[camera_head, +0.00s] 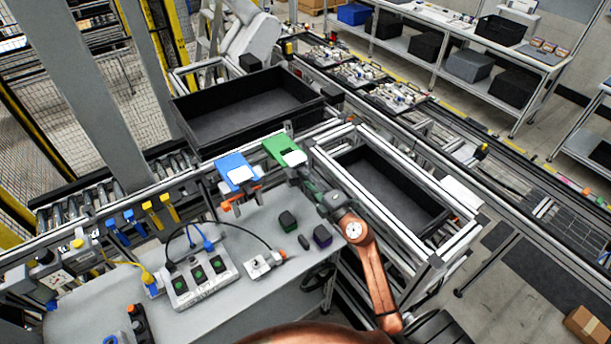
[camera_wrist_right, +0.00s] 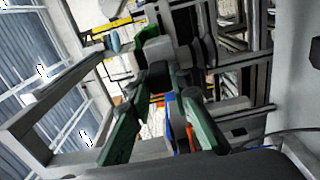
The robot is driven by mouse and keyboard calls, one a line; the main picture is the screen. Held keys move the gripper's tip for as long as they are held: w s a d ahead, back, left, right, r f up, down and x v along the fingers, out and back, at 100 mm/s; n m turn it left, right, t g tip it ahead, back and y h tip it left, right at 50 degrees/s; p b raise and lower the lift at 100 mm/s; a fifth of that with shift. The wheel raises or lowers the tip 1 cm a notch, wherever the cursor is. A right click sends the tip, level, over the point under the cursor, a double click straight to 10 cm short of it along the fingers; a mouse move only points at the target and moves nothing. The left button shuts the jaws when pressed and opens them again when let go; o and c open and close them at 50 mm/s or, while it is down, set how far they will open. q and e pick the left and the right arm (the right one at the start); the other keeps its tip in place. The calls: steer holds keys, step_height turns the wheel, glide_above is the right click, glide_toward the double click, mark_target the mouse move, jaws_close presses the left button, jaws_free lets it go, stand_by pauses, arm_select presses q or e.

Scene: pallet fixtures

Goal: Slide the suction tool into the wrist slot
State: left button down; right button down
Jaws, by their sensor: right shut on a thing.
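My right gripper (camera_head: 302,178) reaches up from the lower right to the green fixture (camera_head: 275,149) with a white block (camera_head: 294,158) at the table's back edge. In the wrist view, its dark green fingers (camera_wrist_right: 162,82) are shut on a grey and black piece (camera_wrist_right: 157,50), which looks like the suction tool. The head view does not show the held piece clearly. A blue fixture (camera_head: 232,165) with a white top and orange parts below stands just left of the green one. I cannot tell which part is the wrist slot. My left gripper is not in view.
A large black tote (camera_head: 250,110) is behind the fixtures. Another black bin (camera_head: 388,187) sits in a metal frame right of my arm.

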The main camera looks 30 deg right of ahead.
steer(key=shift+s+d+r+p, duration=0.1)
steer(key=shift+s+p, duration=0.1)
steer(key=shift+s, duration=1)
steer(key=shift+s+d+p, duration=0.1)
steer(key=shift+s+p, duration=0.1)
steer(key=shift+s, duration=1)
